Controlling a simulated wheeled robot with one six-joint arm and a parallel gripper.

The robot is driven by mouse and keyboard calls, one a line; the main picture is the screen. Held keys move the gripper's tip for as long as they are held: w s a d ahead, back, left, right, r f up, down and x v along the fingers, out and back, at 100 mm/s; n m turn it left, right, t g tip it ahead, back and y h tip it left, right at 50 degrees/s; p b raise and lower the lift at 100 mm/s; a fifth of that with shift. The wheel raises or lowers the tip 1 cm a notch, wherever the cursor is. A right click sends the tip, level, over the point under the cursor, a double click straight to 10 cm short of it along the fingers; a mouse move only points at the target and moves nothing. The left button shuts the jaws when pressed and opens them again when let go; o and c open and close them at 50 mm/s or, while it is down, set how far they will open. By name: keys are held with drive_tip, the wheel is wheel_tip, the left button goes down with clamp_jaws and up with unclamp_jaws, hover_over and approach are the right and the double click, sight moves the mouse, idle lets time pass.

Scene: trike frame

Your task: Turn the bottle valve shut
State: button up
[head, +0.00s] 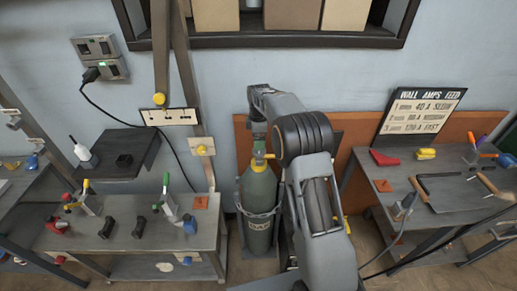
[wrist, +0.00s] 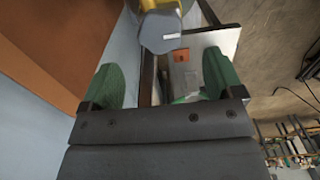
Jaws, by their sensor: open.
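The dark green gas bottle (head: 258,210) stands upright on the floor, held by a ring around its body. Its yellow valve (head: 259,164) is at the top, partly hidden by my gripper (head: 258,148), which hangs just above it. In the wrist view a grey faceted piece with yellow behind it (wrist: 161,32), apparently the valve, is at the top centre. My gripper (wrist: 164,78) has its green fingers spread apart, with nothing between them. The grey piece is beyond the fingertips and appears apart from them.
A low bench (head: 140,240) with clamps and dumbbell-like parts stands left of the bottle. A workbench (head: 430,195) with tools and a sign (head: 423,110) is at the right. An orange-brown panel (head: 243,140) stands behind the bottle. My arm hides the area right of it.

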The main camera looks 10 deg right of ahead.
sight(259, 152)
drive_tip(key=shift+f+p, duration=0.3)
drive_tip(key=shift+f, duration=2.8)
drive_tip(key=c, duration=0.9)
